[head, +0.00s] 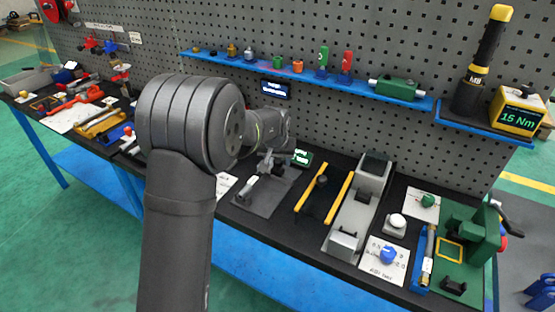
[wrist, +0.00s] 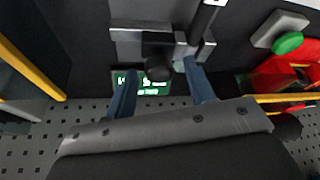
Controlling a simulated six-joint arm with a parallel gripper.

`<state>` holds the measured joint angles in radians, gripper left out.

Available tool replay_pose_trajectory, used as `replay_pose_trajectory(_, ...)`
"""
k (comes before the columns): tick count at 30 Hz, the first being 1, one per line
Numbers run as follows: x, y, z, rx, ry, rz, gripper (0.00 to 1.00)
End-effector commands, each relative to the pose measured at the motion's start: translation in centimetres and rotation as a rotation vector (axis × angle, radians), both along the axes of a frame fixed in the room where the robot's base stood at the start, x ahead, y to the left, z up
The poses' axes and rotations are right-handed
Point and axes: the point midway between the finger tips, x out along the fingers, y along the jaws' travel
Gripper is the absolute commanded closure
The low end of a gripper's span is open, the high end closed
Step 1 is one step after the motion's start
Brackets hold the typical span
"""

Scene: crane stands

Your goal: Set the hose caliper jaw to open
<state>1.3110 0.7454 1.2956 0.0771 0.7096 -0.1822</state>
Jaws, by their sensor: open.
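The hose caliper (wrist: 135,40) is a grey metal bar with a jaw piece and a dark round knob (wrist: 158,70), at the top middle of the wrist view. In the head view the caliper (head: 250,184) sits on a dark grey plate, partly hidden by my arm. My gripper (wrist: 157,66) is open, with one finger on each side of the knob in the picture. The right fingertip is close to the jaw piece; I cannot tell whether it touches.
Two yellow rails (head: 338,198) and a long grey fixture (head: 360,205) stand right of the caliper. A pegboard (head: 380,40) with a blue shelf (head: 300,73) rises behind. Red and yellow tools (head: 70,108) lie on the left of the bench.

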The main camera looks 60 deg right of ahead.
Motion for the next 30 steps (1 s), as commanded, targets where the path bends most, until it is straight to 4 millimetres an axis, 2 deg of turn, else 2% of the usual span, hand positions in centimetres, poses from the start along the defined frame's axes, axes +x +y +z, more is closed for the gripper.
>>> replay_pose_trajectory(2, 0.0, 0.0, 0.0, 0.0, 0.0, 0.0, 0.5)
replay_pose_trajectory(3, 0.0, 0.0, 0.0, 0.0, 0.0, 0.0, 0.54)
replay_pose_trajectory(10, 0.0, 0.0, 0.0, 0.0, 0.0, 0.0, 1.0)
replay_pose_trajectory(15, -0.3, 0.0, 0.0, 0.001, 0.0, -0.001, 1.0)
replay_pose_trajectory(21, -2.8, 0.0, 0.0, 0.004, 0.0, -0.003, 1.0)
replay_pose_trajectory(29, -3.0, 0.0, -0.1, 0.005, 0.002, -0.002, 1.0)
replay_pose_trajectory(30, -3.1, 0.0, -0.1, 0.005, 0.002, -0.002, 0.64)
